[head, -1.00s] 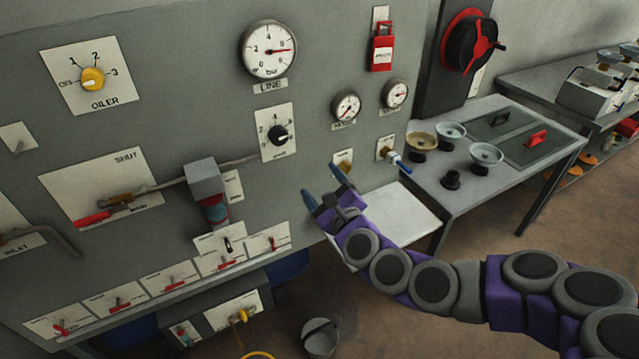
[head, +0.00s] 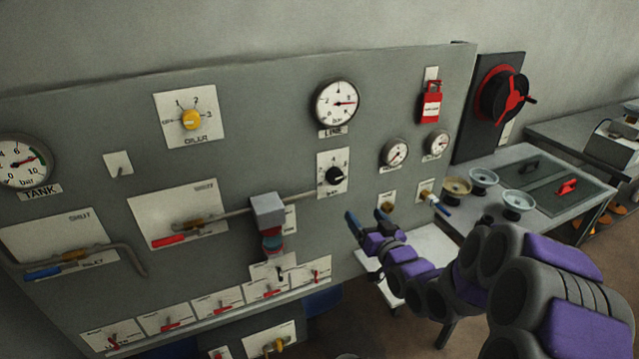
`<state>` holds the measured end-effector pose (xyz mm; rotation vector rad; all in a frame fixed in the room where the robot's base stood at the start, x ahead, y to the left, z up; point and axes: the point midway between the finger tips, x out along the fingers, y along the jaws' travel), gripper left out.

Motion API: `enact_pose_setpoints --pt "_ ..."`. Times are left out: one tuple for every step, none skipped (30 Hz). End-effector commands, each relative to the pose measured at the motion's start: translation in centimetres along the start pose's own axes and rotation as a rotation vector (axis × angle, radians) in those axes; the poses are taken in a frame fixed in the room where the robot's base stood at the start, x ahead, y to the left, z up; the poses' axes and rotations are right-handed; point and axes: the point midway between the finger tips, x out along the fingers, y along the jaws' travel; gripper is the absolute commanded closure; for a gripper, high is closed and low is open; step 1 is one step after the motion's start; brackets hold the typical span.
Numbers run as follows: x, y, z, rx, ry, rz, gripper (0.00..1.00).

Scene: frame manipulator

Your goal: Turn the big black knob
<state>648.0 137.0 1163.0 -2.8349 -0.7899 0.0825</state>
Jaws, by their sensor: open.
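A black knob (head: 335,176) sits on a white plate with numbers on the grey panel, below the LINE gauge (head: 337,103). My gripper (head: 367,217) is open, with its two blue-grey fingers pointing up and left toward the panel. It is below and a little right of the black knob, apart from it. Nothing shows between the fingers. My purple and grey arm reaches in from the lower right and hides part of the white shelf and table behind it.
A grey box on a pipe (head: 267,209) juts out left of my gripper. A yellow OILER knob (head: 191,119) is farther left. Brass fittings (head: 388,207) sit just right of the fingers.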

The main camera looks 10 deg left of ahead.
Motion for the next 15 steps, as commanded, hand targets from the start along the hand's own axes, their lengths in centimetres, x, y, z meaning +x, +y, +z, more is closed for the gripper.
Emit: enact_pose_setpoints --pt "0.2 -0.1 0.0 -0.010 0.001 -0.002 0.19" --pt "0.5 -0.1 0.0 -0.012 0.002 -0.002 0.19" --pt "0.8 0.0 -0.1 -0.012 0.003 -0.003 0.19" --pt "1.1 0.0 -0.1 -0.011 0.005 -0.003 0.19" --pt "1.4 0.0 -0.2 -0.011 0.006 -0.004 0.19" --pt "2.0 0.0 -0.2 -0.010 0.006 -0.003 0.19" --pt "2.4 0.1 -0.1 -0.008 0.006 -0.002 0.19" --pt "2.8 0.2 -0.1 -0.007 0.004 -0.002 0.19" --pt "3.4 0.3 -0.1 -0.005 0.004 -0.002 0.19" --pt "3.8 0.4 -0.2 -0.005 0.006 -0.002 0.19" --pt "4.3 0.5 -0.2 -0.004 0.007 -0.002 0.19" --pt "4.9 0.4 -0.2 -0.004 0.007 -0.003 0.19" --pt "5.4 0.4 -0.1 -0.003 0.007 -0.002 0.19" --pt "5.9 0.4 -0.1 -0.003 0.005 -0.002 0.19" --pt "6.5 0.3 -0.1 -0.004 0.004 -0.002 0.19"
